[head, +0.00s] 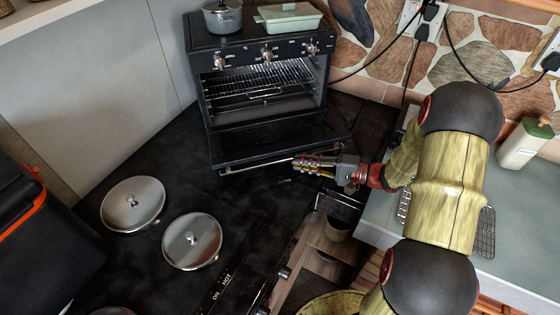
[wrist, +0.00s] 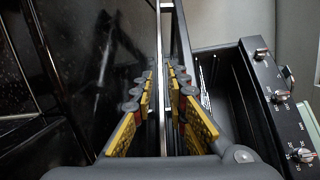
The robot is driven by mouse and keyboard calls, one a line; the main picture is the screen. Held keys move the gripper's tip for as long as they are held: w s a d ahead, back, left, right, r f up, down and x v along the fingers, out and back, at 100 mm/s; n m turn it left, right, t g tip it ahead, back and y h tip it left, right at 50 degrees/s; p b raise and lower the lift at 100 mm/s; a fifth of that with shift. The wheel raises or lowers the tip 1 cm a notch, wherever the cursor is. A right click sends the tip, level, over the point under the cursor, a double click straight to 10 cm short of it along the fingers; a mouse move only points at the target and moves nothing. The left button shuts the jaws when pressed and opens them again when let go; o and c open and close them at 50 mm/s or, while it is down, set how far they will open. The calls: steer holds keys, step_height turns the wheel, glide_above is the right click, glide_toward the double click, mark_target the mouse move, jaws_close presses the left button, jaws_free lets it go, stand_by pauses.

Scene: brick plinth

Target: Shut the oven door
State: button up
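The black oven (head: 258,58) stands on the dark counter with its door (head: 275,138) folded down open. A metal handle bar (head: 250,166) runs along the door's outer edge. My gripper (head: 300,165) is at the right part of that edge, reaching in from the right. In the wrist view, my gripper (wrist: 163,100) has its yellow-padded fingers apart, one on each side of the handle bar (wrist: 166,45). I cannot tell whether either finger touches the bar. The oven's knobs show at the right of the wrist view, beside its dark cavity (wrist: 215,85).
A grey pot (head: 223,17) and a green dish (head: 288,17) stand on the oven. Two round metal lids (head: 133,203) (head: 192,241) lie on the counter at left. A wooden holder (head: 310,255) is below my gripper. A bottle (head: 524,143) stands at right.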

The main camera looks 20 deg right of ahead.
mark_target(285, 161)
steer(key=b+x, duration=0.1)
steer(key=x, duration=0.6)
steer(key=shift+a, duration=0.2)
steer(key=shift+c, duration=0.4)
jaws_close()
